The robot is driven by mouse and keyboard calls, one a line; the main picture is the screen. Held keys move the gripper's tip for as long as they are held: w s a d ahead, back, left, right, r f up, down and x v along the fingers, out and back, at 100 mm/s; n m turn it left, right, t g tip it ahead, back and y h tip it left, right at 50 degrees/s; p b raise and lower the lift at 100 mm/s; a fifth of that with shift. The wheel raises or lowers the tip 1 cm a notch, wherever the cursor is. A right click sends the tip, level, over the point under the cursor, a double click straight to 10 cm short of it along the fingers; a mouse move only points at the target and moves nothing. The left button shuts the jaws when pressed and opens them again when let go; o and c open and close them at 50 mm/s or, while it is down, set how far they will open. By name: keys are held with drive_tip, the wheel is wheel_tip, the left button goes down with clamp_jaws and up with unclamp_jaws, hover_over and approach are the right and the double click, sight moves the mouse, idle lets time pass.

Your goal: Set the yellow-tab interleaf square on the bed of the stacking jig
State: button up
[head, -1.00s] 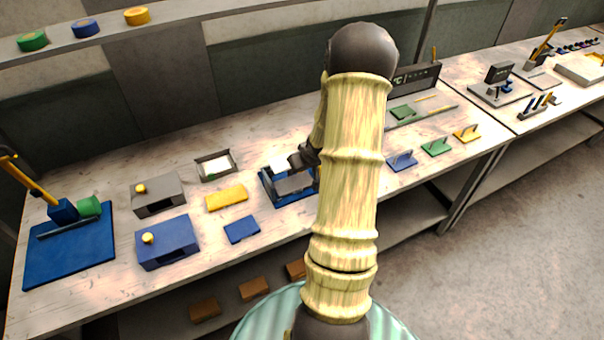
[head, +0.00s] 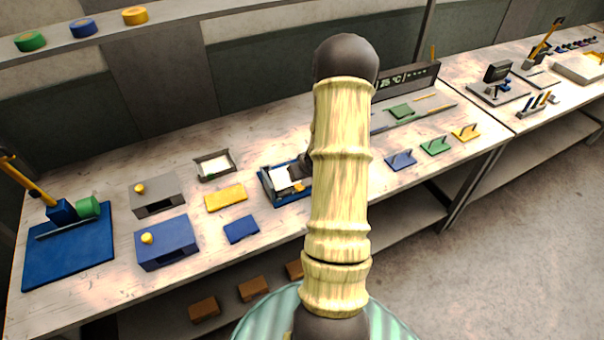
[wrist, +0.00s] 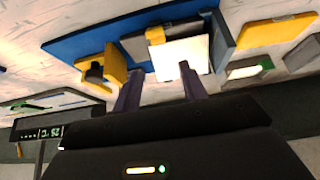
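The stacking jig (head: 268,192) is a blue base with low walls around a dark grey bed. It also shows in the wrist view (wrist: 85,42). The white interleaf (wrist: 180,55) lies within the jig, over part of the grey bed, with its yellow tab (wrist: 155,35) at one edge. The sheet shows in the head view too (head: 279,177). I cannot tell whether it is flat or seated against the walls. My gripper (wrist: 160,72) has its two fingers apart, close to the sheet's near edge, with no sheet visibly pinched. My arm hides most of the gripper in the head view.
A tray with a white sheet and green tab (head: 215,168) stands left of the jig. A yellow plate (head: 226,198) and a blue plate (head: 241,229) lie nearby. In the wrist view, an upright yellow block with a black part (wrist: 113,68) stands at the jig's side.

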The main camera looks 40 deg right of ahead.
drive_tip(key=shift+r, duration=0.35)
drive_tip(key=v, duration=1.1)
drive_tip(key=shift+s+r+p, duration=0.25)
drive_tip(key=shift+r+p, duration=0.05)
drive_tip(key=shift+p, duration=0.15)
drive_tip(key=shift+a, duration=0.1)
drive_tip(key=s+a+r+n+g, duration=0.1)
drive_tip(key=s+a+r, duration=0.1)
drive_tip(key=a, duration=0.7)
drive_tip(key=s+a+r+n+g+y, duration=0.1)
drive_tip(key=s+a+r, duration=0.1)
drive_tip(key=a, duration=0.7)
drive_tip(key=s+a+r+g, duration=0.1)
drive_tip(key=s+a+r, duration=0.1)
drive_tip(key=a, duration=0.7)
drive_tip(key=shift+s+a+r+n+y, duration=0.3)
drive_tip(key=shift+s+r+n, duration=0.1)
drive_tip(key=shift+r, duration=0.3)
